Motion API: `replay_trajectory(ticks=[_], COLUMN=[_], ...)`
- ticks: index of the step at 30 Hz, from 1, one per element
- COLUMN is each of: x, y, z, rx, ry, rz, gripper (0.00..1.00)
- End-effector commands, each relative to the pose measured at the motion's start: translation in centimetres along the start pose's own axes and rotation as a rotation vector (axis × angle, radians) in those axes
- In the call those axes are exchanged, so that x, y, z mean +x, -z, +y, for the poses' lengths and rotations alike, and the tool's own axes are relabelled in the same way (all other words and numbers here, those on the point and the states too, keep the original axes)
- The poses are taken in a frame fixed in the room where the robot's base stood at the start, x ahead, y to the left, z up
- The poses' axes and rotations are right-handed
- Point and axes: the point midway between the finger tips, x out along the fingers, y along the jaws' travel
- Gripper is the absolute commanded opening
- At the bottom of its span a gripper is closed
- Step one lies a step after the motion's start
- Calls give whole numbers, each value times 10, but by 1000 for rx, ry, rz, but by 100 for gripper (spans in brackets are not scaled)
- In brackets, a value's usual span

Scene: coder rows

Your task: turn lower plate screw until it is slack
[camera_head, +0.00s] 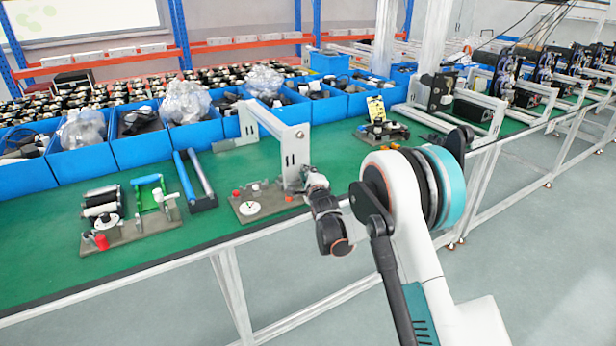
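A small grey-brown plate (268,203) lies on the green bench top near its front edge. It carries a white disc (249,208) and small red parts. A white upright bracket (295,155) stands at its right end. My gripper (312,180) is at the right end of the plate, close in front of the bracket. Its fingers are small and partly hidden by my wrist, so I cannot tell whether they are open or touch anything. I cannot make out which small part is the lower plate screw; it may be hidden behind my gripper.
Blue bins (85,155) line the back. Another fixture (381,131) and black machines stand to the right.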

Motion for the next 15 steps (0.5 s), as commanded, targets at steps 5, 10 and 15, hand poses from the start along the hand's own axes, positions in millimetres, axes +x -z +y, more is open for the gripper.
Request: replay_trajectory(ticks=[5, 10, 15], x=[0, 0, 1], y=[-1, -1, -1], z=[2, 2, 2], rx=[-63, -107, -135], ry=[26, 44, 56], rz=[-1, -2, -2], gripper=[0, 0, 0])
